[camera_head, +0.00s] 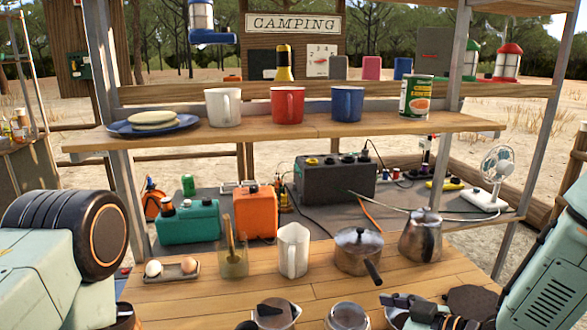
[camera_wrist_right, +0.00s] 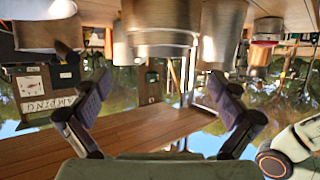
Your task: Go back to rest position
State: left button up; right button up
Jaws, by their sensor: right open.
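My right gripper (camera_wrist_right: 158,115) is open in the right wrist view, its two dark fingers apart with nothing between them. That view is upside down; a metal vessel (camera_wrist_right: 155,30) stands close ahead of the fingers. In the head view, dark parts of my right gripper (camera_head: 418,308) show at the lower right, beside the metal pots on the wooden counter (camera_head: 210,300). My right arm (camera_head: 545,280) enters from the right. My left arm (camera_head: 60,250) fills the lower left; its gripper is not clearly seen.
The counter holds an egg tray (camera_head: 172,272), a glass jar (camera_head: 232,262), a white pitcher (camera_head: 293,250), a lidded saucepan (camera_head: 358,252) and a metal kettle (camera_head: 421,237). Two metal pots (camera_head: 277,314) (camera_head: 347,317) stand in front. A shelf (camera_head: 300,128) with mugs crosses above.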

jog(key=x, duration=0.3)
jog(key=shift+a+f, duration=0.1)
notch_tip(320, 180, up, 3)
jog(key=shift+w+a+f+p, duration=0.1)
jog(key=shift+w+p, duration=0.05)
jog(key=shift+p, duration=1)
jog(key=shift+r+p, duration=0.65)
jog(key=shift+r, duration=0.1)
notch_tip(320, 180, up, 2)
jog(key=shift+r+p, duration=0.1)
jog(key=shift+p, duration=1)
jog(key=shift+r, duration=0.2)
jog(key=shift+f, duration=0.1)
